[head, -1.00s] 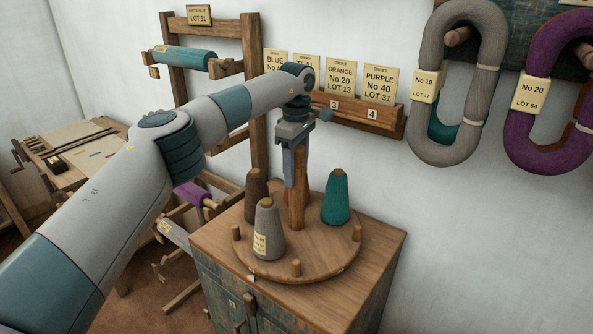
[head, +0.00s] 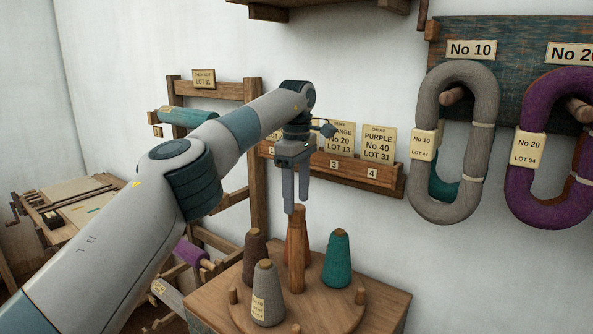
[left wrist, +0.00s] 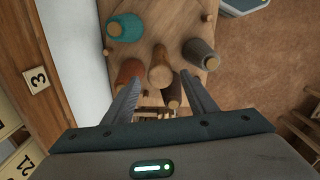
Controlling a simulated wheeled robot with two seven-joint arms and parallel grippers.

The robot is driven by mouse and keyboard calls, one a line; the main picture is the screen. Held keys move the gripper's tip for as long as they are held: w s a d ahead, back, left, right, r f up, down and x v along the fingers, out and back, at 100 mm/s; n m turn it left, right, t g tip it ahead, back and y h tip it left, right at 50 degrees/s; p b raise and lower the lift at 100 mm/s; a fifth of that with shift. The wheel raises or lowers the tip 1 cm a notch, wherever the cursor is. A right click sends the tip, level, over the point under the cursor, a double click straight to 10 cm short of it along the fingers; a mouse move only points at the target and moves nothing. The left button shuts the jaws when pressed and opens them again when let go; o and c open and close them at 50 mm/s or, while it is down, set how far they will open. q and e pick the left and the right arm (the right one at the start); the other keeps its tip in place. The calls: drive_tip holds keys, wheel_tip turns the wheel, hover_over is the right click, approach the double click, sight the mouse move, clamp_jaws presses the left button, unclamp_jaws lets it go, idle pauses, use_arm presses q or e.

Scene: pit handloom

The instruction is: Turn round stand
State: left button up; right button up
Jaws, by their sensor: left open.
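The round stand (head: 328,308) is a wooden disc on a cabinet, with short pegs round its rim and a thick wooden post (head: 297,262) at its centre. It carries a grey cone (head: 267,295), a teal cone (head: 337,260) and a brown cone (head: 255,255). An orange-brown cone (left wrist: 129,71) shows beside the post in the left wrist view and is mostly hidden by it in the head view. My left gripper (head: 296,206) is open and empty, pointing down at about the post's top. In the left wrist view, the post (left wrist: 161,72) appears between the fingers. My right gripper is out of view.
The cabinet top (head: 392,300) stands close to the wall. A rack with order cards (head: 378,143) is behind the stand. Grey (head: 480,145) and purple (head: 528,150) yarn hanks hang at right. A wooden frame (head: 255,190) stands behind my left arm.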

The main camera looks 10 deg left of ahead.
use_arm(q)
wheel_tip(320, 180, up, 6)
drive_tip(key=shift+r+p, duration=0.1)
drive_tip(key=shift+p, duration=1)
drive_tip(key=shift+r+p, duration=0.5)
drive_tip(key=shift+r, duration=0.15)
